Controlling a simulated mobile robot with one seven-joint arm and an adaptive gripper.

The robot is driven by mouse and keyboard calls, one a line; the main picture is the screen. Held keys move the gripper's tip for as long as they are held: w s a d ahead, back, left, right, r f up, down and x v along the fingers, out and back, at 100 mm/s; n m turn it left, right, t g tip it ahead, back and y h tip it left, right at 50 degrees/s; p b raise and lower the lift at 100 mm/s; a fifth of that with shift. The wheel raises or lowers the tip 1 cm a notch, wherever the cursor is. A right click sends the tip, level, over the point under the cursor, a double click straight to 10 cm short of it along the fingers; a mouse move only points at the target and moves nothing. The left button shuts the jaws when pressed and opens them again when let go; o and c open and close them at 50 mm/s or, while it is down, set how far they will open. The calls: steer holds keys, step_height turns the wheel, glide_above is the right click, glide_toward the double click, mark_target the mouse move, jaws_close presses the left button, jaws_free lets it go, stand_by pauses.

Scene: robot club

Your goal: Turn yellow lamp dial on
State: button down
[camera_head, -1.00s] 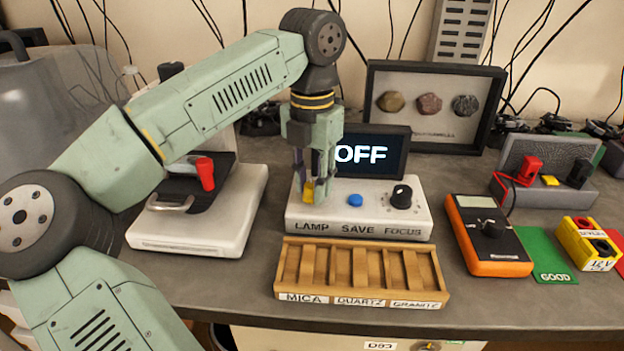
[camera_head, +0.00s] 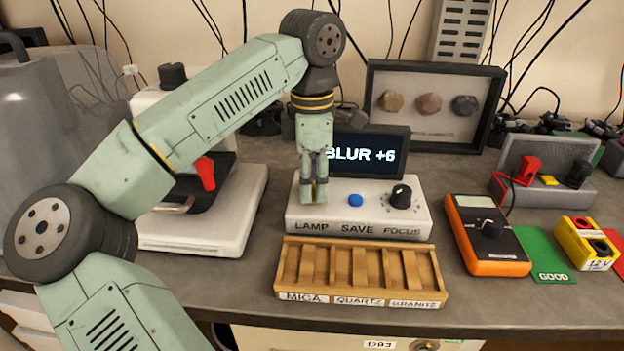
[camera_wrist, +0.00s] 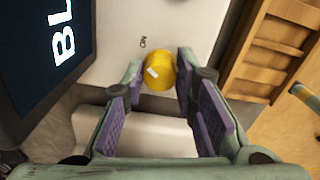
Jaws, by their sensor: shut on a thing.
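The yellow lamp dial (camera_wrist: 161,71) shows in the wrist view as a round knob with a pale mark, between the fingertips of my gripper (camera_wrist: 157,92). In the head view my gripper (camera_head: 313,192) points down over the LAMP label and hides the dial. It is shut on the dial. The white control box (camera_head: 325,220) also carries a blue SAVE button (camera_head: 355,200) and a black FOCUS knob (camera_head: 401,196). The screen (camera_head: 385,142) behind it is lit and reads "BLUR +6".
A wooden sorting tray (camera_head: 440,270) lies in front of the box. A white instrument (camera_head: 240,225) with a red lever stands left, close to my arm. An orange multimeter (camera_head: 488,240) and a green GOOD mat (camera_head: 553,262) lie right. A framed rock display (camera_head: 435,68) stands behind.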

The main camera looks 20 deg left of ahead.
steer(key=shift+m, duration=1.1)
steer(key=c, duration=1.3)
jaws_free()
steer(key=shift+r, duration=0.1)
step_height(320, 180, up, 7)
steer(key=shift+r, duration=0.15)
steer(key=shift+s, duration=0.1)
